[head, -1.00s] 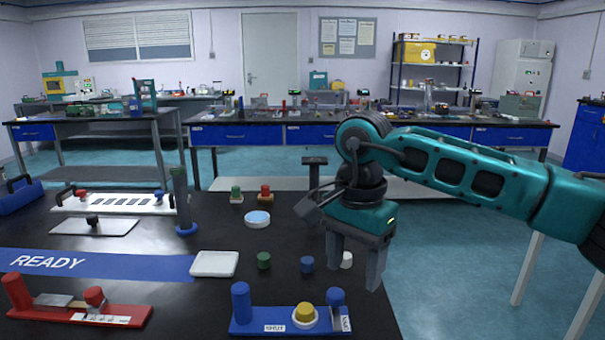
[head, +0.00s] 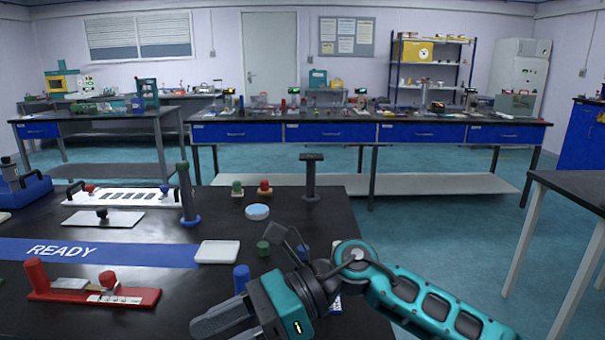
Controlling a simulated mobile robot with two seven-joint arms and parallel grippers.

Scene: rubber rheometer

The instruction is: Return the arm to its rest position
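My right arm, teal and black, comes in from the lower right. Its gripper (head: 222,325) is low at the bottom middle, over the front of the black bench (head: 340,205), with its dark fingers pointing left. The fingers look apart with nothing between them; the lower one is partly cut off by the frame edge. The arm and gripper cover most of the blue fixture, of which a blue post (head: 242,278) shows. My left gripper is not in view.
A red fixture (head: 130,297), a blue READY strip (head: 130,253), a white tray (head: 217,252) and a green knob (head: 263,248) are left of or near the arm. A dark post (head: 311,180) stands at the bench's back. Another table (head: 575,182) is at the right.

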